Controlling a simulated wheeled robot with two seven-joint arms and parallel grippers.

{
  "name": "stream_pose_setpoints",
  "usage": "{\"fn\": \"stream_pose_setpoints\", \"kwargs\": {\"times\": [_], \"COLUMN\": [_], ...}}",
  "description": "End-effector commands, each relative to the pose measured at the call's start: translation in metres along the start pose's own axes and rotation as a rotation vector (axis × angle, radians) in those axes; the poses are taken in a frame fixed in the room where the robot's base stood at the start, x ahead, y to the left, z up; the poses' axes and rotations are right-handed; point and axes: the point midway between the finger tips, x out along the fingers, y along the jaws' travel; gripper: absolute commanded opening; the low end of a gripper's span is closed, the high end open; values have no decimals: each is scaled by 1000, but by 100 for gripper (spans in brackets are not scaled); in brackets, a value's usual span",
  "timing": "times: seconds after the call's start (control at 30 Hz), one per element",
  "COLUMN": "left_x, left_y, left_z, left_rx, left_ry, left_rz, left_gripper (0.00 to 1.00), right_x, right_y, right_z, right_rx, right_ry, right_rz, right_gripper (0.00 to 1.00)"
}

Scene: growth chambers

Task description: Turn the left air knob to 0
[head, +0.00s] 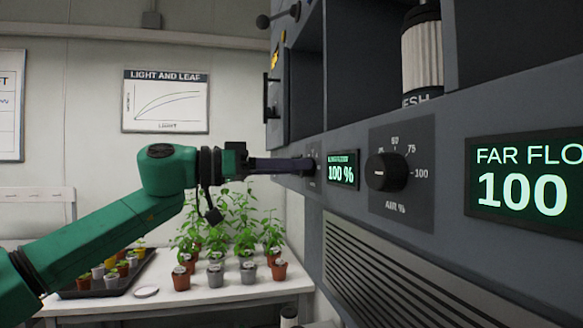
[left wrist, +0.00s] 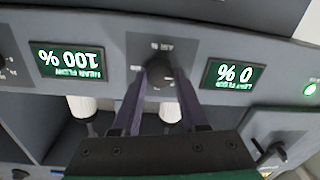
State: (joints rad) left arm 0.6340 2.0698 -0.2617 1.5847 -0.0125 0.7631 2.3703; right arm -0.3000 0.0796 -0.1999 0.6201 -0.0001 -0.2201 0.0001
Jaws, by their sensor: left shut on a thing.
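The left air knob (left wrist: 160,72) is a dark round knob on the grey panel, between two lit displays in the left wrist view. My left gripper (left wrist: 156,78) is shut on it, with one finger on each side. In the head view my left gripper (head: 306,165) reaches the panel and mostly hides this knob. In the left wrist view, where the text is upside down, the left flow display (left wrist: 228,75) reads 0 %. The knob's pointer is too small to read. My right gripper is not in view.
A second air knob (head: 387,172) stands nearer on the panel, beside a display (head: 343,170) reading 100 %. The far flow display (head: 528,180) reads 100. A table (head: 240,293) with potted plants (head: 228,240) stands below my left arm. A vent grille lies under the knobs.

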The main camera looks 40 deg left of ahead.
Motion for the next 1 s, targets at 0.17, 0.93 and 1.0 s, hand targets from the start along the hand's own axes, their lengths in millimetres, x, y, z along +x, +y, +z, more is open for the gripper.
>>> {"fn": "stream_pose_setpoints", "kwargs": {"times": [0.17, 0.93, 1.0], "left_x": [0, -125, -136], "left_y": [0, -1, -1], "left_z": [1, 3, 2], "left_rx": [-1, 0, 0], "left_ry": [-2, 2, 0], "left_rz": [1, -3, -1], "left_gripper": [73, 73, 73], "right_x": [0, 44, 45], "right_y": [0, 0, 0], "right_z": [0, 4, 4], "right_rx": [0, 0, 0], "right_ry": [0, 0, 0], "right_rz": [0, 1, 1], "right_gripper": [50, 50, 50]}}
